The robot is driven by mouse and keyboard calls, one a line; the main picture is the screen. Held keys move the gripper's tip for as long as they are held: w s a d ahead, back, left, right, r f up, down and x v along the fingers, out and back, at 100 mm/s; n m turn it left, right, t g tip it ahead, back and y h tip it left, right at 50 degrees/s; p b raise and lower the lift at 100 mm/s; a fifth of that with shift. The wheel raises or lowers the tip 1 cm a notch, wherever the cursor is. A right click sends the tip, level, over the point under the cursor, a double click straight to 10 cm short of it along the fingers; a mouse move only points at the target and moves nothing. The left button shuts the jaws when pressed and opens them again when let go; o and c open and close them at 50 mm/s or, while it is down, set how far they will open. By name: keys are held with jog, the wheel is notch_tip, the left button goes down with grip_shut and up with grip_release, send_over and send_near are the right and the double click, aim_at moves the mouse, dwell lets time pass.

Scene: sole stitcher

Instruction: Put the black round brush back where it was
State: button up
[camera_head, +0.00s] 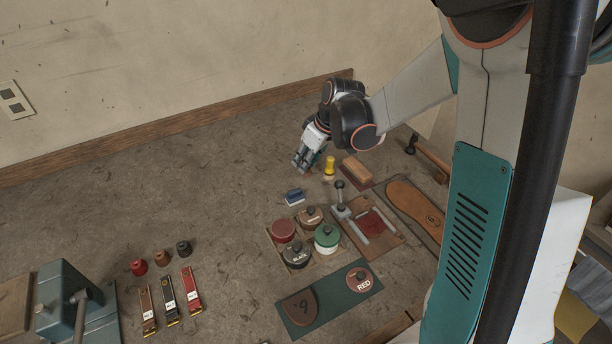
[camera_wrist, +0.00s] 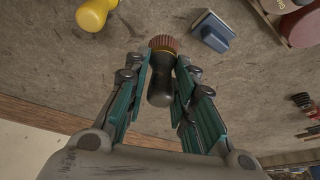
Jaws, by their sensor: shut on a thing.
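My gripper (camera_head: 305,160) is over the back of the bench, left of the yellow-handled tool (camera_head: 329,167). In the wrist view its fingers (camera_wrist: 163,75) are shut on a round brush with a black handle (camera_wrist: 159,88) and reddish-brown bristles (camera_wrist: 165,43). The bristle end points away from the palm. In the head view the fingers mostly hide this brush, and I cannot tell whether it touches the bench. No marked place for it is visible.
A blue block (camera_head: 295,197) lies just in front, with a wooden brush (camera_head: 355,172) to the right. A crate of lidded tins (camera_head: 326,237) and a green mat (camera_head: 300,324) are nearer. The back left bench is clear.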

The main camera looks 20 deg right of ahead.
aim_at(310, 167)
jog(key=shift+f+b, duration=0.75)
jog(key=shift+f, duration=1.6)
jog(key=shift+f, duration=0.2)
jog(key=o, duration=1)
jog(key=shift+r, duration=0.2)
